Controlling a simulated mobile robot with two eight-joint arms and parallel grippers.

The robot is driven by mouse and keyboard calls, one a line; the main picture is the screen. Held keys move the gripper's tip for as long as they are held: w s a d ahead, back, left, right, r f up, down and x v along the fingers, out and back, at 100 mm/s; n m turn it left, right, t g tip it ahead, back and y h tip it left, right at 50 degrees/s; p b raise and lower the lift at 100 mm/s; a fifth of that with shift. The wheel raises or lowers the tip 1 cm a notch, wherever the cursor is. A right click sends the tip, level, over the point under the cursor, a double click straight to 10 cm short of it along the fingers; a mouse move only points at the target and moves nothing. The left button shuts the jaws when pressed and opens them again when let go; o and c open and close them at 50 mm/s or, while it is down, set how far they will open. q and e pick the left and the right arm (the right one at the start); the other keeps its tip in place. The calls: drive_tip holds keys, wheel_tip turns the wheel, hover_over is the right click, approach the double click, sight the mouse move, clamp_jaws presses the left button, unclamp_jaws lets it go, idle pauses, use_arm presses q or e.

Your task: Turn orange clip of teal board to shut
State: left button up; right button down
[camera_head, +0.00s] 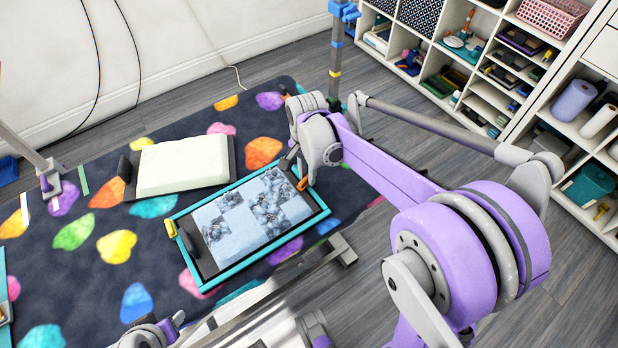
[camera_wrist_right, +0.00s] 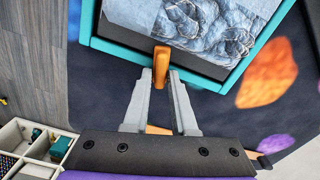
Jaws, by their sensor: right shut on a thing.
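The teal board (camera_head: 262,247) is a teal-framed panel with blue denim patchwork (camera_head: 250,210) on a dark backing, lying in the middle of the head view. Its orange clip (camera_wrist_right: 161,58) sits at the rim, and in the right wrist view it lies across the teal edge (camera_wrist_right: 110,48). My right gripper (camera_wrist_right: 162,80) is shut on the orange clip, with one finger on each side. In the head view my right gripper (camera_head: 297,166) is at the board's upper right corner and partly covers the clip.
A dark board with a pale green pad (camera_head: 182,165) lies just behind the teal board. A yellow clip (camera_head: 171,228) is on the teal board's left edge. A colourful spotted rug (camera_head: 75,260) lies beneath. White shelves (camera_head: 480,70) stand at the back right.

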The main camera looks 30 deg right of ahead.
sight(307, 176)
drive_tip(key=m, duration=0.2)
drive_tip(key=shift+m, duration=0.4)
drive_tip(key=c, duration=0.8)
unclamp_jaws()
drive_tip(key=shift+o, duration=0.2)
drive_tip(key=shift+r+p, duration=2.95)
drive_tip(key=shift+r, duration=1.1)
drive_tip(key=o, duration=0.6)
drive_tip(key=shift+c, duration=0.2)
